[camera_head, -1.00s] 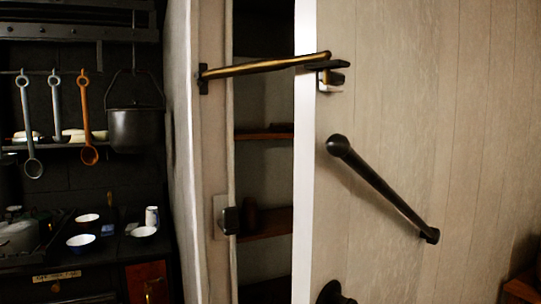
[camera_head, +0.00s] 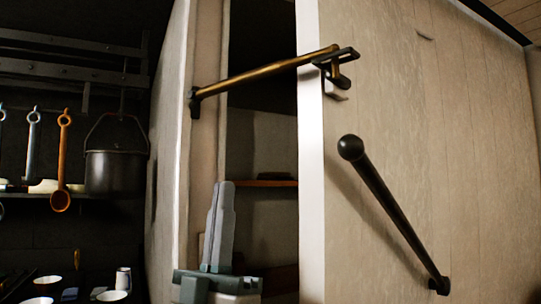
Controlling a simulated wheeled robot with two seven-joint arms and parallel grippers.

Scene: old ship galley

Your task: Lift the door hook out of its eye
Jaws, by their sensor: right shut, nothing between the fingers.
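The door hook (camera_head: 265,72) is a long brass-coloured rod. It runs from a dark pivot on the frame post, up and right across the gap, to the dark eye (camera_head: 342,58) on the pale door (camera_head: 400,120). Its far end lies at the eye, and a short brass piece shows below the eye's top plate; I cannot tell exactly how deep it sits. My right gripper (camera_head: 222,186) is in the lower middle, grey, with its fingers pointing up and shut together, empty. It is below the hook and apart from it, in front of the opening. My left gripper is not in view.
The door stands ajar, with a dark shelved cupboard (camera_head: 262,140) behind the gap. A black slanted handle (camera_head: 395,215) sticks out from the door. At left a black pot (camera_head: 116,170) and ladles (camera_head: 63,160) hang above small bowls.

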